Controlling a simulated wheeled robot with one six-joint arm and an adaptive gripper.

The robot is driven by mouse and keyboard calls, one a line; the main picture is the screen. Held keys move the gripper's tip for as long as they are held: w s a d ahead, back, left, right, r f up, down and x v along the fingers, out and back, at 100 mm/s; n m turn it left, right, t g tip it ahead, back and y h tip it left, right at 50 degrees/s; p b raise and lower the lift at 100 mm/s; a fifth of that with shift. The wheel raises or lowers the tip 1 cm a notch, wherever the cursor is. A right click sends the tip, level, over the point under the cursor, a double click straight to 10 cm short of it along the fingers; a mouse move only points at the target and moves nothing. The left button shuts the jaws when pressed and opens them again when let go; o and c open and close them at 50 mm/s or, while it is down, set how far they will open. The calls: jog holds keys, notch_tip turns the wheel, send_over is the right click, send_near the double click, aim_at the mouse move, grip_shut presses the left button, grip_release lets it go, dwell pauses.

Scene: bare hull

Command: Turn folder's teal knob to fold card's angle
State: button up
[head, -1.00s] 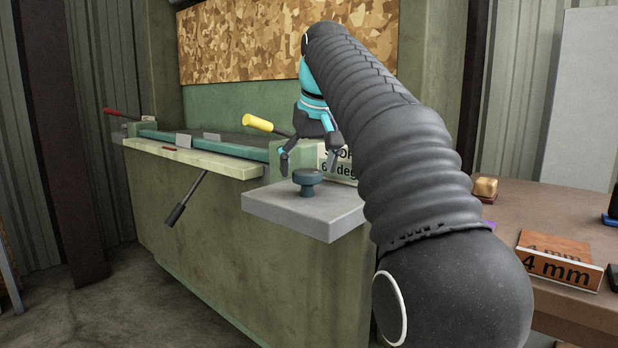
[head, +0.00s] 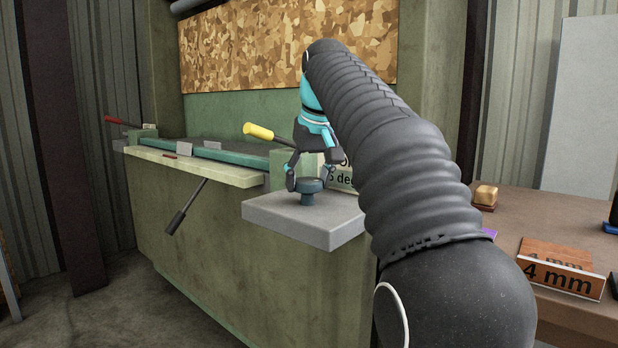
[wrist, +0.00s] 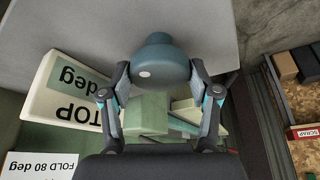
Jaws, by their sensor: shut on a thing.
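The teal knob (head: 309,185) stands on a grey ledge (head: 290,222) at the near end of the green folder (head: 220,225). In the wrist view the knob (wrist: 160,62) is round and dark teal with a pale dot on its face. My gripper (head: 307,182) is shut on the knob, one finger on each side; the fingertips (wrist: 160,72) flank it in the wrist view. The fold card (wrist: 40,165) reads "FOLD 80 deg" at the lower left of the wrist view. A stop sign (wrist: 75,92) appears upside down there, its number hidden.
A yellow-handled lever (head: 258,131) rises behind the knob, and a black-handled lever (head: 178,220) hangs at the folder's front. At right, a brown table (head: 520,215) holds a "4 mm" sign (head: 562,276) and a small golden block (head: 486,195). A SCRAP-labelled bin (wrist: 302,132) shows in the wrist view.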

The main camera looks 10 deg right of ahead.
jog(key=shift+r, duration=0.1)
jog(key=n+y+p, duration=0.1)
jog(key=n+p, duration=0.1)
jog(key=n, duration=0.1)
jog(key=shift+d+g+p, duration=0.1)
jog(key=shift+g+p, duration=0.2)
jog(key=shift+p, duration=0.05)
jog(key=shift+n+y, duration=0.4)
jog(key=shift+n, duration=0.8)
jog(key=shift+w+n+g+y, duration=0.1)
jog(key=shift+n+g+y, duration=0.4)
jog(key=shift+n, duration=1)
jog(key=shift+d, duration=0.1)
jog(key=o, duration=1.1)
jog(key=shift+o, duration=0.2)
